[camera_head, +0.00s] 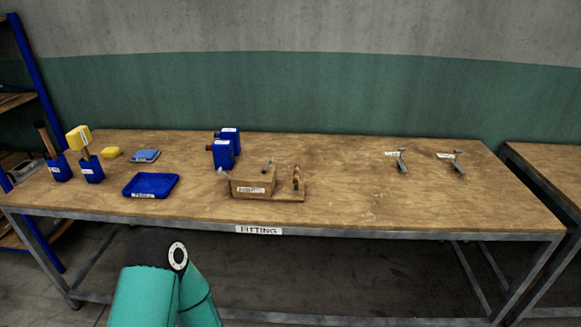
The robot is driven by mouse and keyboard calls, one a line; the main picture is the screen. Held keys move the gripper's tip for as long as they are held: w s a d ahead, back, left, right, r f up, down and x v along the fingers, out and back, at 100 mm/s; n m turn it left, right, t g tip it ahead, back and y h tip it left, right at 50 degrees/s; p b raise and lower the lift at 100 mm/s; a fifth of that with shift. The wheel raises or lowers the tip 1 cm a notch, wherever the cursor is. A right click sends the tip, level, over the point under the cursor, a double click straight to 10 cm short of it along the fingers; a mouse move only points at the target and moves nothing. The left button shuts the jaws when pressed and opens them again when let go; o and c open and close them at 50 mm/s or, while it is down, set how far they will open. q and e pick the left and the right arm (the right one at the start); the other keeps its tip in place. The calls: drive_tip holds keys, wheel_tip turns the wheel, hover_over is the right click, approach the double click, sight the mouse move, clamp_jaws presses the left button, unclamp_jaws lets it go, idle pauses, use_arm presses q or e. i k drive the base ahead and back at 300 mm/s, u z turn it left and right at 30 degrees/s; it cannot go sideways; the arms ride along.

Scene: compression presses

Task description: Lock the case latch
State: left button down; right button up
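A small brown box (253,177) with a white label on its front stands near the front middle of the table. A small grey metal piece (267,164) stands up at its top. Next to it on the right, a small upright wooden piece (297,178) stands on a flat wooden board (290,197). I cannot tell which of these parts is the case latch, nor whether it is locked. Neither gripper is in view; only a teal link of my own arm shows at the bottom, in front of the table.
Two metal clamp-like tools (402,162) (458,165) lie at the right. A blue tray (151,186) and blue holders (92,170) are at the left.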

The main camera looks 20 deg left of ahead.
sight(270, 162)
drive_tip(key=z, duration=0.1)
drive_tip(key=i, duration=1)
drive_tip(key=u, duration=0.1)
